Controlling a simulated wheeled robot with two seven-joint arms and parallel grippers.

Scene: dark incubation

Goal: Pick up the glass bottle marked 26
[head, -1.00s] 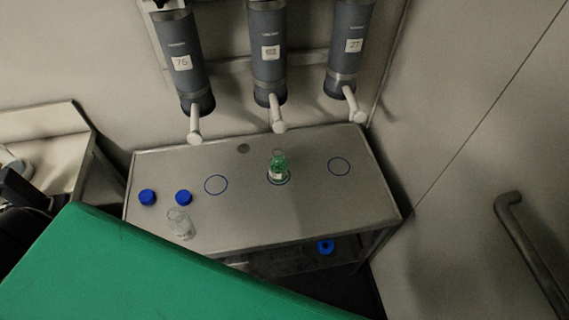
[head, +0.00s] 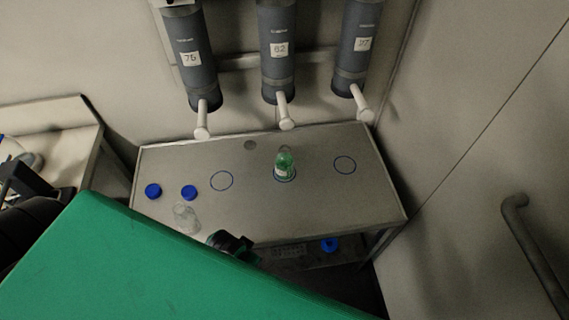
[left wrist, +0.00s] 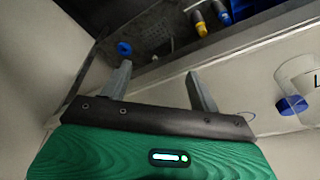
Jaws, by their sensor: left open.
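A clear empty-looking glass bottle (head: 186,217) stands near the front left of the steel table (head: 310,215). A bottle with green contents and a pale label (head: 284,165) stands on the middle blue ring. I cannot read 26 on either one. My left gripper (head: 232,243) shows as a dark tip at the table's front edge, right of the clear bottle and apart from it. In the left wrist view its two fingers (left wrist: 158,72) are spread with nothing between them; a clear bottle (left wrist: 298,78) is at the right edge. My right gripper is not in view.
Two blue caps (head: 153,191) (head: 190,192) lie on the table's left side. Grey cylinders with spouts (head: 279,60) hang above the back edge. A blue ring-like object (head: 330,244) is below the tabletop. A wall handle (head: 535,250) is at right. The table's right side is clear.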

